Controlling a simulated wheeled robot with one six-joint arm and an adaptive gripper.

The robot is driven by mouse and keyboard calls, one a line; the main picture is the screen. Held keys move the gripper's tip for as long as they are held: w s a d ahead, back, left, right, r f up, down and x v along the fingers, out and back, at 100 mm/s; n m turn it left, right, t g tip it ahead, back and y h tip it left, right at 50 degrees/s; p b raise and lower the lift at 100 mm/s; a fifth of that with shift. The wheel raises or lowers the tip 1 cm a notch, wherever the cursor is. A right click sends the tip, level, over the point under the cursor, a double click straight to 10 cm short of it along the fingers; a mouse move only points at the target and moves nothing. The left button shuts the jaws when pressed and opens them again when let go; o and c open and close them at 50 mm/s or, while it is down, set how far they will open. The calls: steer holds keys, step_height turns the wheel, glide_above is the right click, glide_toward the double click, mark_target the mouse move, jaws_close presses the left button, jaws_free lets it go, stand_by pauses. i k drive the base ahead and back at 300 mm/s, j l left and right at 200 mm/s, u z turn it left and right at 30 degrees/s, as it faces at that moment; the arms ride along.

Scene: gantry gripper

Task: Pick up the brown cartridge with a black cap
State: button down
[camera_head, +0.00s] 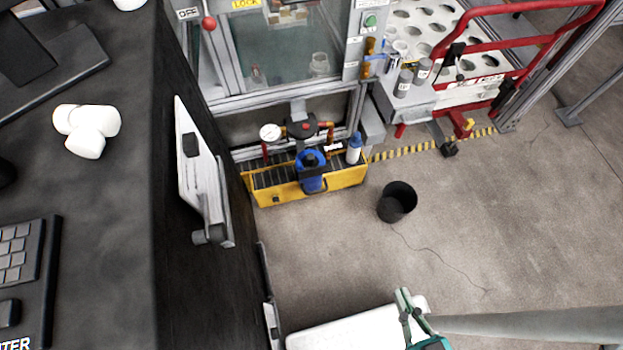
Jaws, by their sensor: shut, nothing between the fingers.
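I cannot make out a brown cartridge with a black cap for certain. A small upright brown object (369,47) stands at the right side of the glass-fronted machine, near the green button; its top is too small to tell. My gripper (403,293) is at the bottom of the view, grey-green and pointing up in the picture. Its fingers are together with nothing seen between them. It is far from the brown object and apart from everything on the machine.
A black bin (397,202) stands on open concrete floor. A yellow tray (264,190) holds a blue filter housing (311,171). A red-railed cart (520,40) and small grey canisters (403,83) are at upper right. A dark desk (110,200) fills the left.

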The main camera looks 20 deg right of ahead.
mark_target(310, 162)
steer(key=k+j+z, duration=0.1)
steer(key=k, duration=0.35)
steer(key=k+j+z, duration=0.1)
steer(key=k, duration=0.4)
steer(key=k+j, duration=0.15)
steer(key=j, duration=0.25)
steer(key=k+j+z, duration=0.15)
steer(key=j, duration=0.3)
steer(key=k+j, duration=0.15)
steer(key=j, duration=0.25)
steer(key=k+j+z, duration=0.15)
steer(key=j, duration=0.2)
steer(key=k+u, duration=0.2)
steer(key=u, duration=1.05)
steer(key=i+l+u, duration=0.1)
steer(key=l, duration=0.55)
steer(key=i+l+u, duration=0.1)
steer(key=l, duration=0.55)
steer(key=i+l+u, duration=0.1)
steer(key=l, duration=0.6)
steer(key=i+l+u, duration=0.1)
steer(key=l, duration=0.55)
steer(key=i+l, duration=0.1)
steer(key=l, duration=1.4)
steer(key=i, duration=0.05)
